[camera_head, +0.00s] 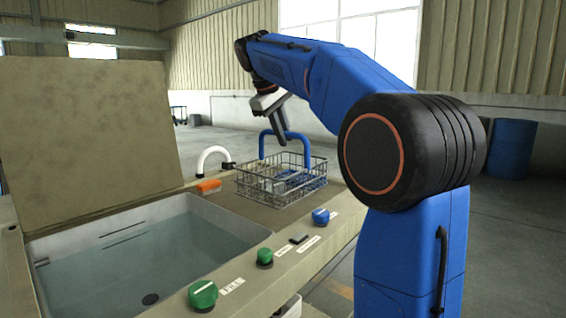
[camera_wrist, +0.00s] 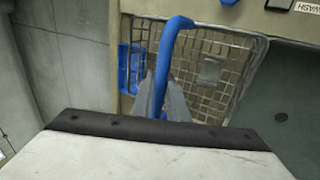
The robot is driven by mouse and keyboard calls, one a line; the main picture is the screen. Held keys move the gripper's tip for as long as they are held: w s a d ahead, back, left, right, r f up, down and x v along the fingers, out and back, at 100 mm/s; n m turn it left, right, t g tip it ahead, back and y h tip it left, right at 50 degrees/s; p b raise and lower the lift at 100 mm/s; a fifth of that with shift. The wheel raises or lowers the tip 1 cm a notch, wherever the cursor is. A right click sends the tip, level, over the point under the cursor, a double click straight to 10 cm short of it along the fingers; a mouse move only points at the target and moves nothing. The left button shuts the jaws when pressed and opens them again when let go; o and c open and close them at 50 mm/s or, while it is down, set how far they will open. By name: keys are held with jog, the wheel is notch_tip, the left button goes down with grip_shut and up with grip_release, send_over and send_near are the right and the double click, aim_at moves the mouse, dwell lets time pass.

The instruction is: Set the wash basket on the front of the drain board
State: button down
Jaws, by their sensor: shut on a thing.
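The wash basket (camera_head: 300,188) is a wire basket with a tall blue handle (camera_head: 262,145). It is upright at the drain board (camera_head: 245,215), right of the water tank; I cannot tell whether its base touches the board. A blue part and a grey part lie inside. My gripper (camera_head: 280,138) is shut on the top bar of the handle, above the basket. In the wrist view, the fingers (camera_wrist: 172,102) close around the blue handle (camera_wrist: 172,45), and the basket mesh (camera_wrist: 235,50) lies below. My wrist hides the near part of the basket there.
The open tank (camera_head: 150,255) holds water; its raised lid (camera_head: 90,135) stands behind. A white curved pipe (camera_head: 212,155) and an orange item (camera_head: 208,186) are by the basket. The front ledge carries green knobs (camera_head: 203,294) and a blue knob (camera_head: 320,216). A blue drum (camera_head: 511,148) stands far right.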

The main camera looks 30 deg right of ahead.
jog(key=shift+f, duration=2.95)
jog(key=c, duration=1.7)
grip_release()
jog(key=shift+c, duration=0.2)
jog(key=shift+r, duration=0.1)
jog(key=v, duration=1.2)
